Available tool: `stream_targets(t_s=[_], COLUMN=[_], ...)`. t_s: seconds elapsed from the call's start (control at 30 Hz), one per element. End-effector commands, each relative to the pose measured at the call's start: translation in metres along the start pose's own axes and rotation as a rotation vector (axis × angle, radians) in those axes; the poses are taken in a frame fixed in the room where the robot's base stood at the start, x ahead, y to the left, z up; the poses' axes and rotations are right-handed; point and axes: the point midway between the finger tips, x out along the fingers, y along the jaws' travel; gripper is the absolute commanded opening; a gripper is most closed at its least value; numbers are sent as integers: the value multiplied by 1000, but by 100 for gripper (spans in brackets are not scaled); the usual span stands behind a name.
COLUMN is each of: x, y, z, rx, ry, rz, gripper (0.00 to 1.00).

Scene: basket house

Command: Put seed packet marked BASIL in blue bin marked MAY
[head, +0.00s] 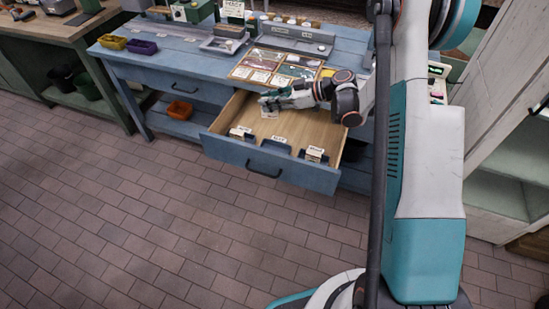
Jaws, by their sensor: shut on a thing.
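My gripper (266,104) is above the open drawer of the blue workbench. It is shut on a small pale packet (269,113), which hangs below the fingers. The print on it is too small to read, so I cannot tell if it says BASIL. Several small bins stand along the inside of the drawer's front: one at the left (240,132), one in the middle (277,141) and one at the right (314,154), each with a pale label. Their labels are not legible here, so I cannot tell which is marked MAY. The packet is apart from the bins.
The drawer front (262,166) juts out over the brick floor (150,220). A framed board with cards (276,68) lies on the bench top behind. Yellow (112,42) and purple (142,47) trays sit at its left. An orange bin (180,110) stands on the lower shelf.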

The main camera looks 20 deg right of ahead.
Motion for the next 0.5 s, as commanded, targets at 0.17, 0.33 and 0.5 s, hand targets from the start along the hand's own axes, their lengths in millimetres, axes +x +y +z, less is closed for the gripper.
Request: stream_targets(t_s=[0.17,0.33,0.5], x=[-2,0,15], y=[5,4,4], z=[15,29,66], rx=[-61,-79,-78], ry=[-1,-2,-2], rz=[-150,-193,-193], gripper=[5,5,5])
